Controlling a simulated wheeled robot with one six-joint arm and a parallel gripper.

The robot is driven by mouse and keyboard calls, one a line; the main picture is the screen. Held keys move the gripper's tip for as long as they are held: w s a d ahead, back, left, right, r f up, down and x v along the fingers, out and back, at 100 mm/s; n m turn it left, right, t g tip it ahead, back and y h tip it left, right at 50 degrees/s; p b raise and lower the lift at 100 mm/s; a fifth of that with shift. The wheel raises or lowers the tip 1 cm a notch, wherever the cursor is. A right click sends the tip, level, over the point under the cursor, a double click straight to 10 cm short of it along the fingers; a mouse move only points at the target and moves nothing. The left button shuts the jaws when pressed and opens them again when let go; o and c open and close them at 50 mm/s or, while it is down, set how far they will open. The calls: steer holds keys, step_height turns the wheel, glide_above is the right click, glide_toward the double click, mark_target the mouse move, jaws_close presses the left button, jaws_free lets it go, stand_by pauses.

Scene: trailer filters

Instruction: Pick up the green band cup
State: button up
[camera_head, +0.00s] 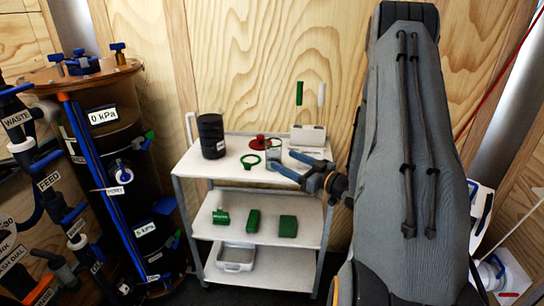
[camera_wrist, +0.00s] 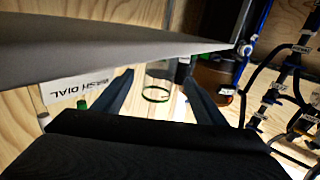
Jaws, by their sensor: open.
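The green band cup (camera_head: 272,153) is a clear cup on the top shelf of the white cart, just left of my gripper. In the wrist view, a green band (camera_wrist: 156,95) and faint clear walls show between my fingers. My gripper (camera_head: 282,159) is open, its blue-grey fingers reaching left over the shelf, with the tips close to the cup. In the wrist view, the fingers (camera_wrist: 158,76) stand apart on either side of the cup. I cannot tell whether they touch it or how deep it sits between them.
On the white cart (camera_head: 190,168) stand a black cylinder (camera_head: 211,136), a green ring (camera_head: 250,161), a red piece (camera_head: 257,143) and a tool holder (camera_head: 308,135). Green parts (camera_head: 253,220) and a white tray (camera_head: 236,258) sit lower. A labelled tank (camera_head: 120,160) stands left.

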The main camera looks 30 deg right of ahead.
mark_target(280, 157)
steer(key=p+x, duration=0.1)
steer(key=x, duration=0.5)
steer(key=shift+w+a, duration=0.1)
steer(key=shift+w, duration=0.2)
steer(key=c, duration=1.2)
